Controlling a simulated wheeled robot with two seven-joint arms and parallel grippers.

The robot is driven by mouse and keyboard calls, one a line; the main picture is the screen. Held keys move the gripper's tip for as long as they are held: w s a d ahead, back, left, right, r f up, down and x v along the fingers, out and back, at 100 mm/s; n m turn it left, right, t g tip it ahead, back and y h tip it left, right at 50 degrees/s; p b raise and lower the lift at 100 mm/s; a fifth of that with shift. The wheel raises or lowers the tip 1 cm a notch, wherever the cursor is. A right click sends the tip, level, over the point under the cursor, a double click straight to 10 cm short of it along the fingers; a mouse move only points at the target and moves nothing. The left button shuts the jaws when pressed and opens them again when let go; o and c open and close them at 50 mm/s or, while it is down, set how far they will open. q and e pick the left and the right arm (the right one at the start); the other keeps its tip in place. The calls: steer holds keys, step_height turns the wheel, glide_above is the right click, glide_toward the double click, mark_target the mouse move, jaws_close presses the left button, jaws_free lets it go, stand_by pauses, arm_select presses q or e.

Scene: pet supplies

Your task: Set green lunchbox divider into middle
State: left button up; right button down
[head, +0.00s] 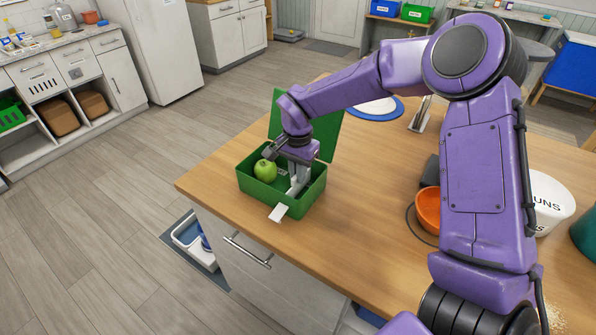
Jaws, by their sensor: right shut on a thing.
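The green lunchbox (316,193) stands open on the wooden table, its green lid (324,138) raised at the back. A green apple (265,170) sits in its left part. My right gripper (296,186) reaches down into the box, right of the apple, around the middle to right part. It is shut on a thin, pale piece, probably the divider, mostly hidden by the fingers and wrist. I cannot tell whether it touches the box floor. A white tab (278,213) sticks out at the box's front. My left gripper is out of view.
An orange bowl (428,209) and a white bowl (549,203) stand to the right, partly behind my arm. A blue-rimmed plate (376,109) lies behind the lunchbox. The table around the box's left and front is clear, with its edge close by.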

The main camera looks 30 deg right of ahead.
stand_by(0.5)
steer(key=w, duration=0.1)
steer(key=w+a+p, duration=0.1)
steer(key=w+p, duration=0.1)
steer(key=w, duration=0.1)
steer(key=shift+a+r, duration=0.1)
steer(key=shift+a, duration=0.25)
steer(key=shift+w+a, duration=0.1)
steer(key=shift+w, duration=0.35)
steer(key=c, duration=1.2)
jaws_free()
steer(key=shift+s, duration=0.1)
steer(key=shift+o, duration=0.2)
step_height(320, 180, up, 10)
steer(key=b, duration=0.2)
steer(key=shift+r, duration=0.25)
